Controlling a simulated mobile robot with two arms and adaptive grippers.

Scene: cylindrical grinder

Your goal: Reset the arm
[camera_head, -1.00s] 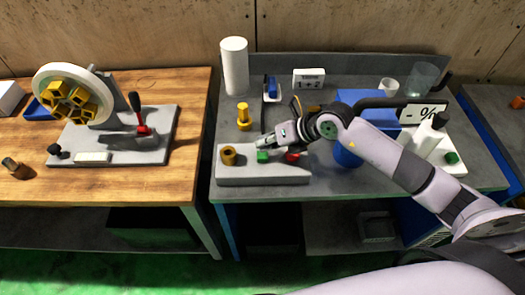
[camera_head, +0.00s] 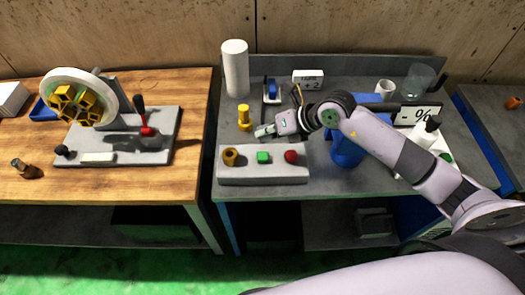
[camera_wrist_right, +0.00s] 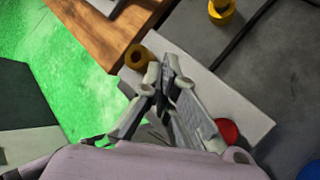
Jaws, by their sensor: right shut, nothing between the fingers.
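My right gripper (camera_head: 262,132) is shut and empty. It is above and behind the grey control box (camera_head: 262,178), apart from it in the head view. The box carries a brass-coloured knob (camera_head: 230,156), a green button (camera_head: 263,157) and a red button (camera_head: 291,156), all clear of the gripper in that view. In the right wrist view the closed fingertips (camera_wrist_right: 165,72) point past the knob (camera_wrist_right: 138,56). The red button (camera_wrist_right: 227,132) shows beside the fingers there, and the green one is hidden. My right arm comes in from the right. My left gripper is not in view.
A yellow part (camera_head: 244,117) and a white cylinder (camera_head: 235,68) stand left of the gripper. A blue container (camera_head: 346,150) is under my arm. The wooden table (camera_head: 190,110) holds the grinder wheel (camera_head: 110,88).

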